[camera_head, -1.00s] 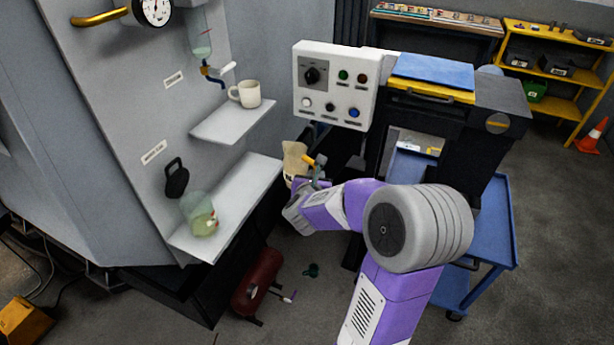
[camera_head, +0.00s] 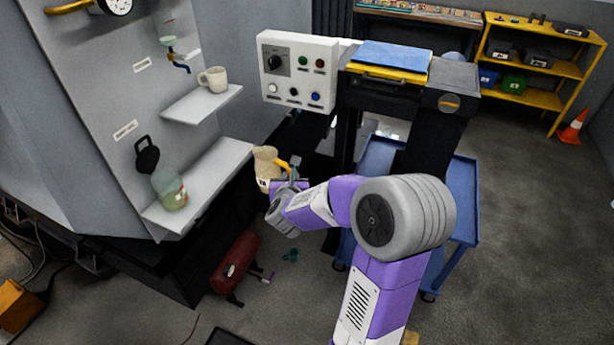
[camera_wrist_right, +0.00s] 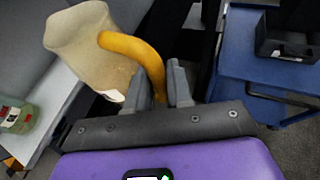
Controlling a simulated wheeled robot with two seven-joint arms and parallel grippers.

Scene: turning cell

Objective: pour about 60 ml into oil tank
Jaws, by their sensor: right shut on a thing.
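A cream jug (camera_head: 265,167) with a yellow handle is held by my right gripper (camera_head: 292,178) just off the right end of the lower shelf. In the right wrist view the gripper (camera_wrist_right: 166,88) is shut on the handle of the jug (camera_wrist_right: 95,58), which looks roughly upright. Its contents are hidden. A translucent green tank (camera_head: 169,188), which looks like the oil tank, stands at the lower shelf's near left end. It also shows at the left edge of the right wrist view (camera_wrist_right: 16,118). The jug is apart from it. My left gripper is out of view.
The lower shelf (camera_head: 215,170) is bare right of the tank. A mug (camera_head: 212,79) stands on the upper shelf (camera_head: 200,105). A black loop-shaped part (camera_head: 147,154) is on the wall. A control box (camera_head: 298,70) and a blue cart (camera_head: 455,205) are near the arm.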

